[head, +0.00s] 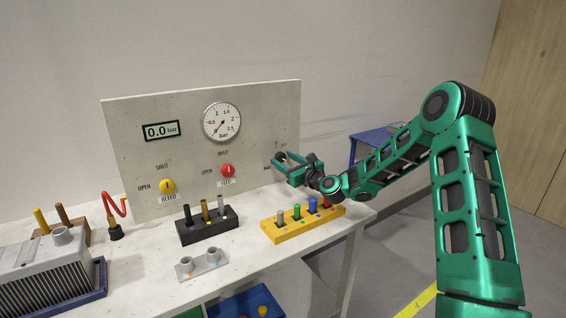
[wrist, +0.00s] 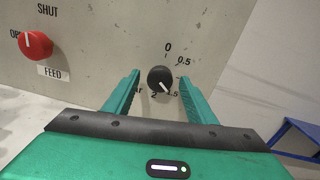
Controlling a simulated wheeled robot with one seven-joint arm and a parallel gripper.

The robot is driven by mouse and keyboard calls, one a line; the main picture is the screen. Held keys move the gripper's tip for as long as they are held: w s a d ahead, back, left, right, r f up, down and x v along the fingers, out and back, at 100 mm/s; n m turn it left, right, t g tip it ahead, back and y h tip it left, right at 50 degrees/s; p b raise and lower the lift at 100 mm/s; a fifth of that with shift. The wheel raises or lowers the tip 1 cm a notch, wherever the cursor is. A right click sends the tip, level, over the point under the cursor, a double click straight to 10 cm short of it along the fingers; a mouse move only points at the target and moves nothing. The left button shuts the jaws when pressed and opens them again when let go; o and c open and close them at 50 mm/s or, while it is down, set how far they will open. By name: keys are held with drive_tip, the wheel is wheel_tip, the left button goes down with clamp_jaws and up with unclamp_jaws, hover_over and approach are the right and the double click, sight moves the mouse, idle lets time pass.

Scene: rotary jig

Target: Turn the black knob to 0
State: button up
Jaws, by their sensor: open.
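The black knob (wrist: 160,79) is on the grey panel (wrist: 110,40), in the middle of the wrist view. Its white pointer line slants to the lower right, toward the 1.5 mark. The 0 mark is straight above the knob, 0.5 at upper right and 2 below. My gripper (wrist: 160,84) is open, with one green finger on each side of the knob; I see no clear contact. In the head view my gripper (head: 283,167) is at the panel's right end, where it largely covers the knob's area.
A red FEED knob (wrist: 35,45) and a yellow BLEED knob (head: 167,186) are to the left on the panel. The gauge (head: 222,122) reads near its low end; the display (head: 161,130) shows 0.0 bar. A yellow peg block (head: 290,228) stands below my gripper.

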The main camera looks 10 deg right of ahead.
drive_tip(key=shift+w+a, duration=0.15)
drive_tip(key=shift+w, duration=0.3)
drive_tip(key=c, duration=1)
drive_tip(key=shift+c, duration=0.2)
